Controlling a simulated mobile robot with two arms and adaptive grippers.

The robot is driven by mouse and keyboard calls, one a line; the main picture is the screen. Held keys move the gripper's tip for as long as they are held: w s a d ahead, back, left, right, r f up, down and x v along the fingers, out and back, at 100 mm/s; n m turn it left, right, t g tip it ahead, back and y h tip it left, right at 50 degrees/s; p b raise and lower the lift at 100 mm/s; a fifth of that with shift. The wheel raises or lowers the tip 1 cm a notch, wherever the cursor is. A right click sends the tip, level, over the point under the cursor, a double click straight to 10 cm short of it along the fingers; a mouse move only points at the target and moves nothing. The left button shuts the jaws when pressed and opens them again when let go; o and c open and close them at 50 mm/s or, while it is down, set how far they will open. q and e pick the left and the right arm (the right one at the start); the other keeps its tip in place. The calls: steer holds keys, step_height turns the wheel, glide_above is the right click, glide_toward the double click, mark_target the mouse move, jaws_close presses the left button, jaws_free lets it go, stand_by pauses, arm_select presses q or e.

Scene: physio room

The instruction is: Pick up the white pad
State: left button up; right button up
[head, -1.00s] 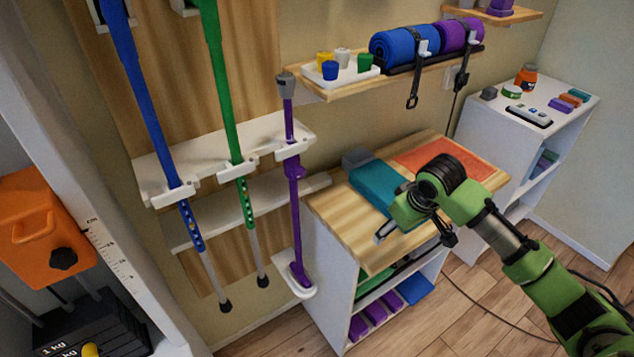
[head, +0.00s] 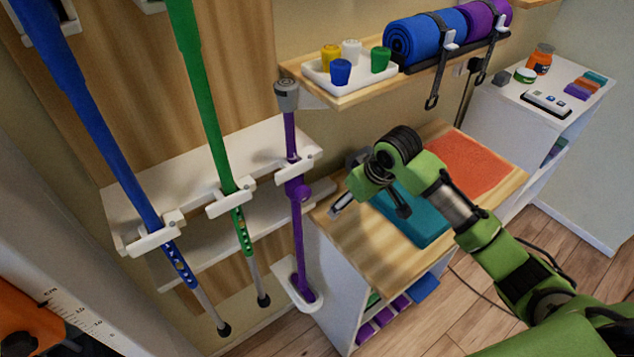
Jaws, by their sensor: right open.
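I cannot make out a thing that is clearly a white pad. My right gripper (head: 372,206) is open and empty above the wooden top of the low cabinet (head: 375,257), its fingers spread over the left part. Under and beside it lies a teal block (head: 425,222), partly hidden by the gripper. A grey thing (head: 354,158) shows behind the gripper, mostly hidden. An orange-red flat pad (head: 470,163) lies at the right of the top. My left gripper is not in view.
A purple crutch (head: 298,235) stands in a white holder left of the cabinet. Blue (head: 105,135) and green (head: 207,100) crutches hang further left. A wall shelf above holds a white tray (head: 318,78) with cups and rolled mats (head: 412,40). The front left of the top is clear.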

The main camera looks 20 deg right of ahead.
mark_target(321, 186)
steer(key=w, duration=0.1)
steer(key=w+a, duration=0.1)
steer(key=w, duration=0.1)
steer(key=shift+w+a+r+p, duration=0.3)
steer(key=shift+w+a+r, duration=0.05)
steer(key=shift+w+a, duration=0.05)
steer(key=w, duration=0.2)
steer(key=w+a, duration=0.1)
steer(key=w, duration=0.1)
steer(key=shift+w+a+f, duration=0.15)
steer(key=shift+w+a, duration=0.05)
steer(key=shift+w, duration=0.05)
steer(key=shift+w+a, duration=0.15)
steer(key=shift+w, duration=0.15)
steer(key=shift+w+p, duration=0.2)
steer(key=shift+p, duration=0.1)
steer(key=x, duration=0.5)
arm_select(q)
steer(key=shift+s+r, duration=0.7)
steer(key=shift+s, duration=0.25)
arm_select(e)
steer(key=shift+c, duration=0.2)
steer(key=c, duration=0.7)
